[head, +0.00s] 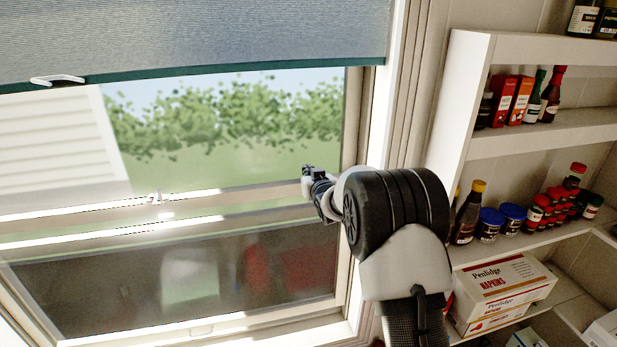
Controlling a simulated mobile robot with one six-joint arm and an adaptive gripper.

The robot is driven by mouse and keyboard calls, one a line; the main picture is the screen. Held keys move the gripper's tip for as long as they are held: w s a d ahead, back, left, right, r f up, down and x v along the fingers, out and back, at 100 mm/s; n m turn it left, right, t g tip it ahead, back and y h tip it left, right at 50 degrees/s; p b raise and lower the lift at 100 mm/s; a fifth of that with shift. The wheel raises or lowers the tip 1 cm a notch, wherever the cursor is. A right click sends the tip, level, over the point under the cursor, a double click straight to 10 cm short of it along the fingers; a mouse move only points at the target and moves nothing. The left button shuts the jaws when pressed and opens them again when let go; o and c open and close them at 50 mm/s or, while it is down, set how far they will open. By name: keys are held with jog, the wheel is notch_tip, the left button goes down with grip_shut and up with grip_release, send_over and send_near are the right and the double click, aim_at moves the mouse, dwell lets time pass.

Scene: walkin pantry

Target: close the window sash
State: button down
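The window sash (190,329) is the lower framed pane of the window at left, with a pale bottom rail and a small lift on it. Its glass is dark with blurred reflections. Two bright rails cross the window's middle, with a thin greenish strip between them and a small latch (157,198) on the upper one. Whether the bottom rail touches the sill is unclear. My gripper (309,176) is in front of the window's right side, near the height of the middle rails, and appears apart from the sash. My wrist partly hides it and its fingers are not readable.
A grey roller blind (190,35) with a pull covers the window's top. A white shelf unit (468,95) stands close right of my arm, holding bottles, jars and a napkin box (500,283). The space before the glass left of my gripper is clear.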

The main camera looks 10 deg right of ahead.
notch_tip(320, 180, down, 11)
jog(key=b, duration=0.8)
jog(key=shift+s+r+b, duration=0.1)
jog(key=shift+r+b, duration=0.1)
jog(key=shift+b, duration=0.15)
notch_tip(320, 180, up, 5)
jog(key=p, duration=0.1)
jog(key=b+v, duration=0.1)
jog(key=v, duration=0.9)
jog(key=s+f+g+b, duration=0.3)
jog(key=s+f+b, duration=0.1)
jog(key=s, duration=1.2)
jog(key=s+a+f+g+b, duration=0.1)
jog(key=s+f+g+b, duration=0.2)
jog(key=s, duration=1.2)
jog(key=s+f+g+b, duration=0.4)
jog(key=s+f, duration=0.3)
jog(key=s, duration=0.9)
jog(key=shift+s+a+m+g+h+b, duration=0.15)
jog(key=shift+s+m+g+h+b, duration=0.15)
jog(key=shift+s+g+h+b, duration=0.1)
jog(key=c, duration=2.4)
grip_release()
jog(key=shift+f, duration=0.1)
